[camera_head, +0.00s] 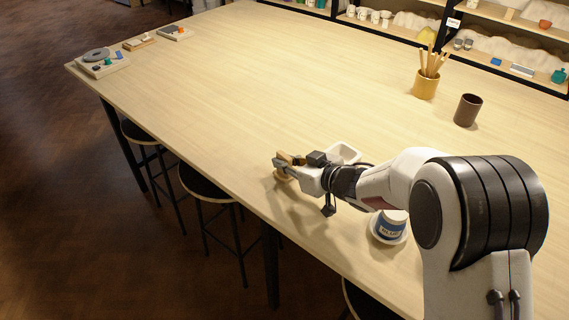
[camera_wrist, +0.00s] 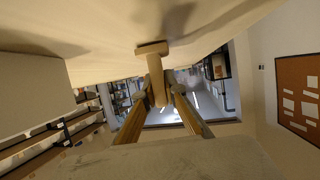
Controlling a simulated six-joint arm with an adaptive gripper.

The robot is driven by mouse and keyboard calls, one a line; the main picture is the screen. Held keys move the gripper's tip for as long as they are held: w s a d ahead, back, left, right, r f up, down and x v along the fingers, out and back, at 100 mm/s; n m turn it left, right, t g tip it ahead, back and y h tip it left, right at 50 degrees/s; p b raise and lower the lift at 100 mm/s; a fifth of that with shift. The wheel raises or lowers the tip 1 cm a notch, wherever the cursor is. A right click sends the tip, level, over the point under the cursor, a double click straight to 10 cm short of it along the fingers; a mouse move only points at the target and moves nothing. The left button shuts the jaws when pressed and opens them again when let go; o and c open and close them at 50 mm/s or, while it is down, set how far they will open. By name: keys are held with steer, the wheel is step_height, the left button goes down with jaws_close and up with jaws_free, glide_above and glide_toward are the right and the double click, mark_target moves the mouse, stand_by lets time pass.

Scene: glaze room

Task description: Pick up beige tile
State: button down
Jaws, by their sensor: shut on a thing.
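My gripper (camera_head: 281,164) is low over the front part of the table, shut on a small beige tile (camera_head: 285,157). In the wrist view, the tile (camera_wrist: 157,78) is a narrow beige block between the two fingertips of my gripper (camera_wrist: 164,97). A second beige piece (camera_wrist: 152,48) lies across its far end, against the table; I cannot tell whether it touches the tile. In the head view the fingers hide part of the tile, and its clearance from the table is hard to judge.
A white dish (camera_head: 344,153) stands just behind my gripper. A yellow tool pot (camera_head: 426,86) and dark cup (camera_head: 467,110) stand farther back. The table's middle and left (camera_head: 220,90) are clear. Stools (camera_head: 205,186) stand along the front edge.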

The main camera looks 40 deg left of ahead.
mark_target(285, 155)
step_height(285, 155, up, 10)
steer(key=shift+f, duration=0.15)
stand_by(0.4)
stand_by(0.5)
